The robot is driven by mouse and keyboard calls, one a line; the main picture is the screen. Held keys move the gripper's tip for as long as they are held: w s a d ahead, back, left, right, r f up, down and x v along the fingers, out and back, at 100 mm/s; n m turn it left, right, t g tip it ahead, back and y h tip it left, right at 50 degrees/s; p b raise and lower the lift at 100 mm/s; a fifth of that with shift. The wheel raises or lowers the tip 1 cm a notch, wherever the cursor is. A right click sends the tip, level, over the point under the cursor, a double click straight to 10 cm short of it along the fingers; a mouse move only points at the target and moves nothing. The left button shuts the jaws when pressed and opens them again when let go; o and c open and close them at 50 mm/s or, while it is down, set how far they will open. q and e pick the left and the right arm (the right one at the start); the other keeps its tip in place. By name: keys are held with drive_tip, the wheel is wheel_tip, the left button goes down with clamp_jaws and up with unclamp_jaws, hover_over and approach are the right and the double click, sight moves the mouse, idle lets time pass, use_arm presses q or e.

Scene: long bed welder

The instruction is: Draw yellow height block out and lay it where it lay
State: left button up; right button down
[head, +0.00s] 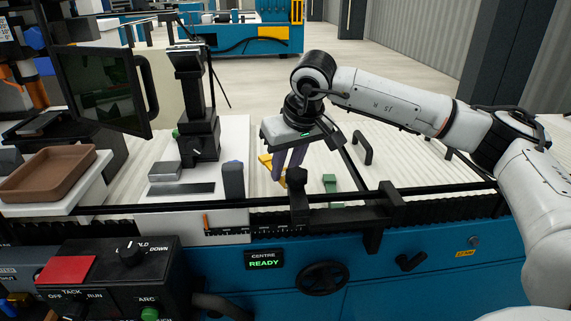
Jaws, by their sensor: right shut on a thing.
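The yellow height block (266,163) shows in the head view near the middle of the pale slatted bed, partly hidden by my fingers. My right gripper (286,172) reaches down from above with its two dark fingers shut on the yellow block. I cannot tell whether the block touches the bed or is slightly raised. My left gripper is not in view.
A green block (329,184) stands to the right, near a black clamp (299,183) and a long black rail. A black welding head stand (196,110) and a dark blue-grey block (233,181) are to the left. A brown tray (48,173) sits at far left. The bed's right side is largely clear.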

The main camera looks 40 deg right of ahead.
drive_tip(key=shift+f+b, duration=0.65)
drive_tip(key=shift+f, duration=0.35)
drive_tip(key=shift+f+b, duration=0.75)
drive_tip(key=shift+f, duration=0.4)
drive_tip(key=c, duration=1.4)
unclamp_jaws()
drive_tip(key=shift+p+v, duration=1.1)
drive_tip(key=shift+v, duration=0.5)
drive_tip(key=v, duration=1)
drive_tip(key=shift+r, duration=0.2)
